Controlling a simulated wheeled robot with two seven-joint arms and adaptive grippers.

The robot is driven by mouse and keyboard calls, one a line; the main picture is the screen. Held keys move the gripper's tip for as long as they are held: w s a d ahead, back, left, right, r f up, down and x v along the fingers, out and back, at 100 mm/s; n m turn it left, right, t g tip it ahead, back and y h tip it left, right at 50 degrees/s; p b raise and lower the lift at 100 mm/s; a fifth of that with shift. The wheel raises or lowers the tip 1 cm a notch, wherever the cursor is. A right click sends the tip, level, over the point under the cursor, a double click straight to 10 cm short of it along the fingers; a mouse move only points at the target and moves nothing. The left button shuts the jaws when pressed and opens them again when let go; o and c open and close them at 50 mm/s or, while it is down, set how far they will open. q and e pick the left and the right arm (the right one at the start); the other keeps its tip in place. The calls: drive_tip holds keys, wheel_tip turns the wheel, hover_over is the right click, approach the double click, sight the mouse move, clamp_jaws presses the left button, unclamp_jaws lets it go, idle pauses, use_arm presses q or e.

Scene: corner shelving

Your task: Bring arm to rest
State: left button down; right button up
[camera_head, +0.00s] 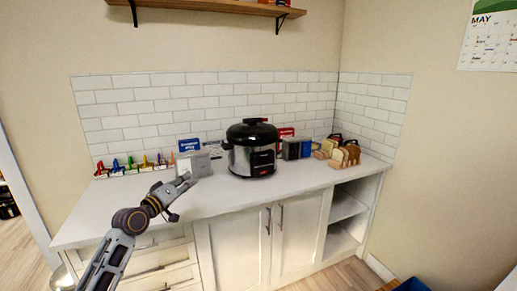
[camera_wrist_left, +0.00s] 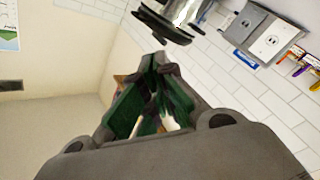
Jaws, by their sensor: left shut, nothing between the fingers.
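My left arm comes in from the lower left in the head view, with its gripper (camera_head: 180,189) held above the front left part of the counter. In the left wrist view the dark gripper (camera_wrist_left: 160,66) has green inner pads. Its fingertips meet and nothing is held between them. The gripper is apart from the pressure cooker (camera_head: 252,148), which stands to its right and farther back. My right gripper does not show in either view.
A wooden shelf (camera_head: 205,6) hangs above. The counter's front middle is clear.

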use_arm(q)
drive_tip(key=a+f+g+y, duration=0.2)
drive_tip(key=a+f, duration=0.1)
drive_tip(key=f, duration=1.2)
drive_tip(key=a+f+g+y, duration=0.1)
drive_tip(key=a+f+y, duration=0.2)
drive_tip(key=f, duration=1.2)
drive_tip(key=s+a+f+g+y, duration=0.15)
drive_tip(key=s+f, duration=0.45)
drive_tip(key=f, duration=0.7)
drive_tip(key=s+a+f+g, duration=0.1)
drive_tip(key=s+f+g, duration=0.2)
drive_tip(key=s+f, duration=0.7)
drive_tip(key=s+f+m+g+y, duration=0.2)
drive_tip(key=s+f+m+g, duration=0.35)
drive_tip(key=s+f, duration=2.45)
drive_tip(key=s+f+m+g, duration=0.1)
drive_tip(key=s+f+g, duration=0.1)
drive_tip(key=s, duration=1.5)
drive_tip(key=shift+s+d, duration=0.25)
drive_tip(key=shift+d, duration=0.2)
drive_tip(key=c, duration=2.2)
unclamp_jaws()
drive_tip(key=shift+w+m, duration=0.1)
drive_tip(key=shift+m, duration=0.15)
